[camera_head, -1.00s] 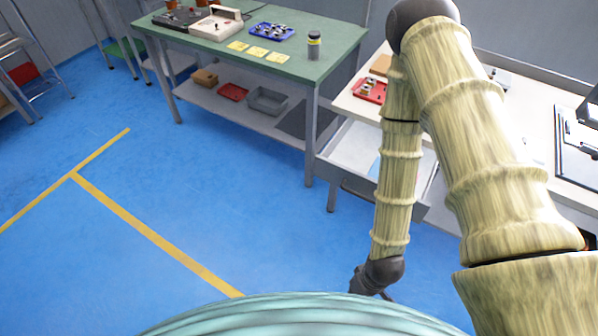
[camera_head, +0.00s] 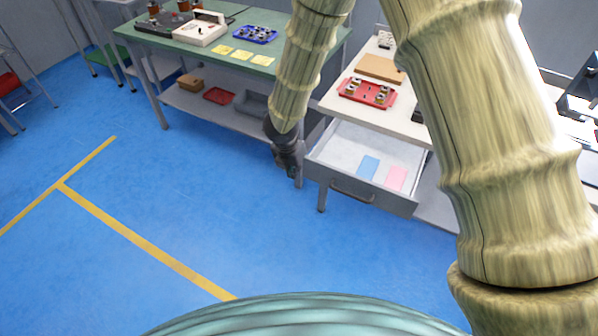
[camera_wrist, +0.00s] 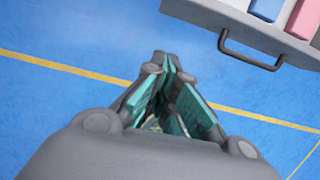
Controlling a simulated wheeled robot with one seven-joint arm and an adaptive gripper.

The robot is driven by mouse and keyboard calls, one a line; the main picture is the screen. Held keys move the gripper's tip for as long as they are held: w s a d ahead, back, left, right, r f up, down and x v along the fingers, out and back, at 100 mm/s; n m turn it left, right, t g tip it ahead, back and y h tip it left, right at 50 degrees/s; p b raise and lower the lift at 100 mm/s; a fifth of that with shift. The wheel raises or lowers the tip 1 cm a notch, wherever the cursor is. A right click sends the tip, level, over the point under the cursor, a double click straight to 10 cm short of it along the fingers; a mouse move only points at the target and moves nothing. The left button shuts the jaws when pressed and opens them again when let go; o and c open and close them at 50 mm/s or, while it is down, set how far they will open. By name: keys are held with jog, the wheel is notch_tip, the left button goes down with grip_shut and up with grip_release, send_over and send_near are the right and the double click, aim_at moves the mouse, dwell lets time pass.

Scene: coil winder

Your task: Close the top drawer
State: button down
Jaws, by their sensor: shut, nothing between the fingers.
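The top drawer (camera_head: 335,150) stands pulled out from under the white-topped bench, toward the open floor. It holds a blue card (camera_head: 369,167) and a pink card (camera_head: 396,178). Its dark bar handle (camera_head: 351,192) is on the grey front panel. In the wrist view the handle (camera_wrist: 250,52) and front panel (camera_wrist: 245,22) show at the upper right. My gripper (camera_head: 288,168) hangs just left of the drawer, apart from it. In the wrist view my gripper (camera_wrist: 172,85) is shut and empty, pointing toward the floor, below and left of the handle.
The white bench top (camera_head: 410,122) carries a red tray (camera_head: 367,93) with small parts and a brown board (camera_head: 380,68). A green table (camera_head: 190,48) with a lower shelf stands at the back left. The blue floor (camera_head: 190,200) in front of the drawer is clear.

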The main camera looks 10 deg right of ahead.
aim_at(304, 173)
jog(key=w+d+f+p, duration=0.3)
jog(key=w+f, duration=0.2)
jog(key=f, duration=0.4)
jog(key=shift+d, duration=0.25)
jog(key=shift+f, duration=0.1)
dwell(0.5)
